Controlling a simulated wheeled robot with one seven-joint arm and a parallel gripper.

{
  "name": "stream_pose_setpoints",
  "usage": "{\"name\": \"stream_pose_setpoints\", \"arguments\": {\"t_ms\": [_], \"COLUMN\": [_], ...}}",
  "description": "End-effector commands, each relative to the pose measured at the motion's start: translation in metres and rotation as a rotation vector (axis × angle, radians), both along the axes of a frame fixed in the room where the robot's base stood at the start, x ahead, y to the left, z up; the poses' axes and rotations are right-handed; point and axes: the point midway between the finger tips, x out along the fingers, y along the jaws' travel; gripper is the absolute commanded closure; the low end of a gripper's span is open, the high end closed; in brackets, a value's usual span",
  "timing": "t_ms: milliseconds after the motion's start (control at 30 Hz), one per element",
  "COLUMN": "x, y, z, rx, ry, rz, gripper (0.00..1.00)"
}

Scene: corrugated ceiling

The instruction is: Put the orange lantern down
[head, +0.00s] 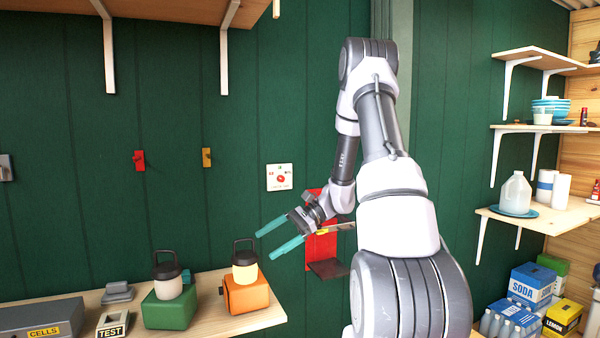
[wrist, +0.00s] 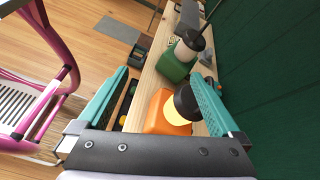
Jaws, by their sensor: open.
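The orange lantern (head: 246,295) has an orange block-shaped base, a pale yellow glowing body and a black cap with a loop handle. It stands upright near the right end of the wooden shelf (head: 262,319). In the wrist view the orange lantern (wrist: 160,114) shows beyond the jaws, partly overlapped by the right finger. My gripper (head: 265,245) has teal fingers spread apart, with nothing held between them. In the head view it is to the right of and slightly above the lantern, its fingers pointing left toward the lantern's handle side.
A green lantern (head: 170,307) stands left of the orange one. Further left are a TEST box (head: 112,322) and a grey CELLS case (head: 40,318). A red wall bracket (head: 318,252) is behind my gripper. A pink-framed object (wrist: 50,95) is left in the wrist view.

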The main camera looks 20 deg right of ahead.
Motion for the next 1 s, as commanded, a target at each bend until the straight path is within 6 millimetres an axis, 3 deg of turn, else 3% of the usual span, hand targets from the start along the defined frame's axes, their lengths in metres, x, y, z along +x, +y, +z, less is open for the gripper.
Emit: {"name": "stream_pose_setpoints", "arguments": {"t_ms": [100, 500, 800, 1000], "x": [-0.024, -0.106, -0.162, -0.183], "y": [0.011, 0.019, 0.007, 0.0], "z": [0.038, 0.135, 0.194, 0.216], "rx": [-0.156, -0.657, -0.974, -1.089], "ry": [-0.104, -0.503, -0.859, -1.017], "rz": [0.107, 0.342, 0.391, 0.381], "gripper": [0.0, 0.0, 0.0, 0.0]}}
